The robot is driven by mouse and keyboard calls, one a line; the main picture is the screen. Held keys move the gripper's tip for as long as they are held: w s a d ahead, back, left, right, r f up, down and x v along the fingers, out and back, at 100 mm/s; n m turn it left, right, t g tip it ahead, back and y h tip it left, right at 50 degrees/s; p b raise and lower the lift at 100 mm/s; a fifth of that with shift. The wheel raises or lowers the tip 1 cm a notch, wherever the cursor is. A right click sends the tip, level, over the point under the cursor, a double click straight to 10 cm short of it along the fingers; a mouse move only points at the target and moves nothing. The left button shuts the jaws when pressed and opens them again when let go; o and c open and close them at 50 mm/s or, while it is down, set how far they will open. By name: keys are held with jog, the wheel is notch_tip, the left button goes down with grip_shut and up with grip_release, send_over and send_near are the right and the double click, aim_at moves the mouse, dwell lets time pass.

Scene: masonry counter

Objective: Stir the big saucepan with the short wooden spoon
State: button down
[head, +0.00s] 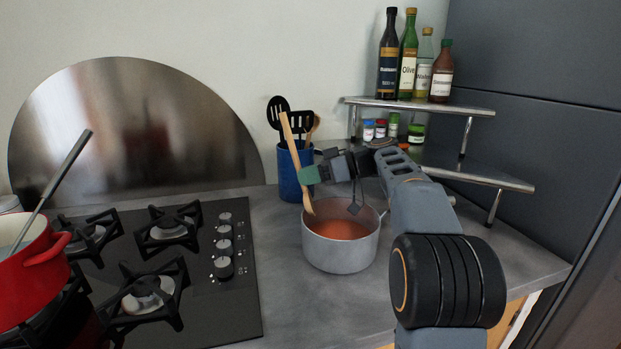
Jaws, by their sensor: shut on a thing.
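A grey metal saucepan (340,252) with orange-red liquid in it stands on the counter right of the hob. My gripper (311,174), with green fingertips, is shut on a wooden spoon (292,140) around the middle of its handle. The spoon is tilted, with its upper end leaning left. Its lower end shows at the saucepan's far left rim, over the liquid; I cannot tell whether it touches the liquid or the rim. My gripper is above and behind the saucepan's left part.
A blue utensil crock (289,178) with slotted tools stands just behind the spoon. A tiered metal shelf (470,168) with bottles and jars is at the back right. A red pot (30,270) with a metal-handled utensil (62,173) stands on the hob (205,300) at left. Counter is clear in front.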

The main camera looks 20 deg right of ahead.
jog(key=shift+w+a+r+p, duration=0.15)
jog(key=shift+w+r+p, duration=0.1)
jog(key=shift+r+p, duration=0.3)
jog(key=shift+w+a+r+p, duration=0.1)
jog(key=shift+w+r+p, duration=0.1)
jog(key=shift+r+p, duration=0.35)
jog(key=shift+w+a+r+p, duration=0.15)
jog(key=shift+w+r+p, duration=0.15)
jog(key=shift+r, duration=0.45)
jog(key=shift+r+p, duration=1.85)
jog(key=shift+r, duration=0.6)
